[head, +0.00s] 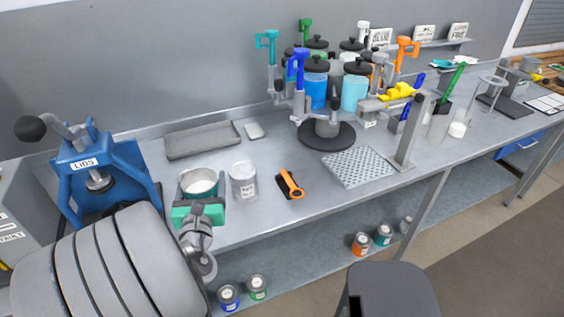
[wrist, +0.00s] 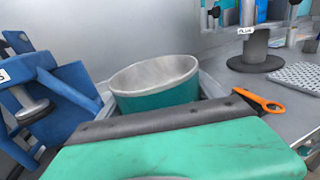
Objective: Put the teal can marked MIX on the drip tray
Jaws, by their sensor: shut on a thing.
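A teal can (head: 200,187), open at the top with a pale grey inside, is in my gripper (head: 200,207) at the front left of the bench. In the wrist view the can (wrist: 160,97) stands upright beyond the dark finger edge; I see no MIX marking on it. I cannot tell whether it touches the bench. A perforated grey plate (head: 358,167), which looks like the drip tray, lies at the front middle beside an upright post, to the right of my gripper. It is empty. It also shows in the wrist view (wrist: 298,76).
A clear container (head: 243,181) stands right beside the can. An orange-handled tool (head: 290,185) lies between it and the plate. A blue LIDS press (head: 100,175) is left; a shallow grey tray (head: 202,152) lies behind. The dispenser carousel (head: 326,134) stands behind the plate.

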